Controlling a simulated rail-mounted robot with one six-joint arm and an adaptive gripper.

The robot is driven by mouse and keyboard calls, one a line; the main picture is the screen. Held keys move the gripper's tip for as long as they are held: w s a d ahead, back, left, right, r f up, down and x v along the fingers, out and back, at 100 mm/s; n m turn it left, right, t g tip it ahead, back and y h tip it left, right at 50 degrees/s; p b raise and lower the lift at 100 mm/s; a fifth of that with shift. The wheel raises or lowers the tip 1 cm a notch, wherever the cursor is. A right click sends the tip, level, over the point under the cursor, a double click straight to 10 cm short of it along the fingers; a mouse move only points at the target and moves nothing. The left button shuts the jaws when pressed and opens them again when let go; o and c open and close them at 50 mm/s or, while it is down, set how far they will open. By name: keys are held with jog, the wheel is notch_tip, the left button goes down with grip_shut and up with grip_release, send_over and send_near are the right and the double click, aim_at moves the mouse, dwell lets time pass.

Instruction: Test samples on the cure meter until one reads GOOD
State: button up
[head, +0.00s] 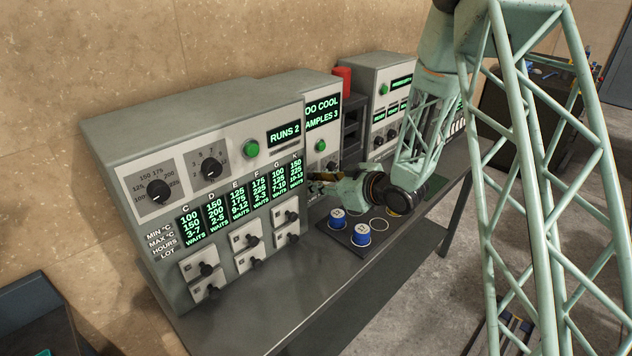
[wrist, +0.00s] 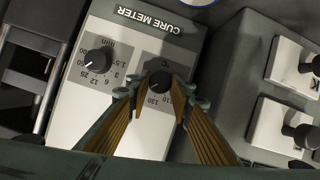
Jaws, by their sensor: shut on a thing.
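In the wrist view the meter's label, CURE METER (wrist: 150,20), is upside down. There my gripper (wrist: 160,88) is shut on a black knob (wrist: 159,80) with a dial reading 110 and 130 beside it. The "min" knob (wrist: 98,60) is free, to the left. Two blue samples with white tops (head: 338,219) (head: 361,236) stand on a dark mat (head: 343,247) on the bench.
The left cabinet (head: 200,165) shows RUNS 2 and a lit lot table, with small drawers below. Another cabinet (head: 375,75) with green displays stands behind the meter, near a red block (head: 343,78). The front of the bench (head: 260,320) is clear.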

jog(key=shift+m+p, duration=0.4)
jog(key=shift+p, duration=0.2)
jog(key=m+y+p, duration=0.1)
jog(key=p, duration=0.1)
jog(key=m+g+p, duration=0.1)
jog(key=p, duration=0.1)
jog(key=shift+w+d+r+m+g+y, duration=0.1)
jog(key=shift+w+d+m+g+y, duration=0.05)
jog(key=shift+m+g+y, duration=0.2)
jog(key=shift+m+g+y+p, duration=0.45)
jog(key=shift+m+y+p, duration=0.2)
jog(key=shift+m+p, duration=0.8)
jog(key=shift+f, duration=0.2)
jog(key=o, duration=0.8)
jog(key=shift+w, duration=0.1)
jog(key=shift+o, duration=0.2)
jog(key=shift+d, duration=0.2)
jog(key=v, duration=1.2)
jog(key=shift+f, duration=0.15)
